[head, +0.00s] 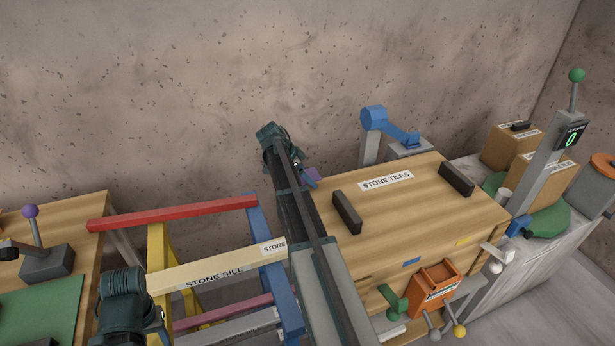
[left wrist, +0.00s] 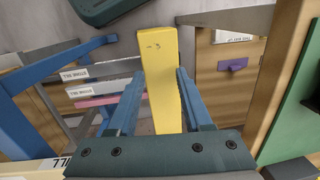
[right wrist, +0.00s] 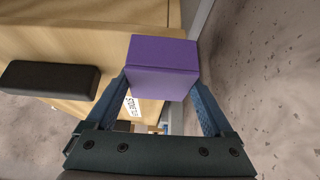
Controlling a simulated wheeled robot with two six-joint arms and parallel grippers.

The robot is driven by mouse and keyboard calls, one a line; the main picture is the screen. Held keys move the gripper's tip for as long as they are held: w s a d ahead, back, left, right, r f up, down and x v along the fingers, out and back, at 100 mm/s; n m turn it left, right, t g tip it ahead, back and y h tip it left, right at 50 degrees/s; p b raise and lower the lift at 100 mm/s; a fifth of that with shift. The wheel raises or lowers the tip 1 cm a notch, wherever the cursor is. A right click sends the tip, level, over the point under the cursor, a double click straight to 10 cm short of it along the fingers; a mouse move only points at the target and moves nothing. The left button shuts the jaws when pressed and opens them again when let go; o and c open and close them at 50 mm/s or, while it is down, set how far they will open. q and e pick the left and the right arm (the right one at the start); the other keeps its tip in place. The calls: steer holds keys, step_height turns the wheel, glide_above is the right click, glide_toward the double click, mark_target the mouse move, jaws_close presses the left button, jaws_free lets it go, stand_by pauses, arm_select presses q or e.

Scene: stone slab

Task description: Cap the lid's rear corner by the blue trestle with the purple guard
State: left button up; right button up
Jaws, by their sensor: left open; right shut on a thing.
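The purple guard (right wrist: 162,52) is held between the fingers of my right gripper (right wrist: 160,86), which is shut on it. In the right wrist view it is at the lid's rear corner, overlapping the wood; I cannot tell if it is fully seated. In the head view the guard (head: 311,176) shows partly behind my right arm, at the left rear of the wooden lid (head: 430,205) labelled STONE TILES. The blue trestle (head: 273,268) stands left of the lid. My left gripper (left wrist: 158,76) is open, with a yellow trestle bar (left wrist: 161,55) seen between its fingers; contact is unclear.
Two black handles (head: 347,212) stand on the lid. The STONE SILL beam (head: 215,272) and a red bar (head: 175,214) span the trestles. A blue-headed device (head: 374,120) stands behind the lid. The wall is close behind.

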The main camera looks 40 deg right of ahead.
arm_select(q)
steer(key=shift+f+b, duration=0.3)
steer(key=shift+f, duration=0.05)
arm_select(e)
steer(key=shift+f, duration=0.35)
arm_select(q)
steer(key=shift+s+f, duration=0.15)
arm_select(e)
steer(key=shift+s+f, duration=0.15)
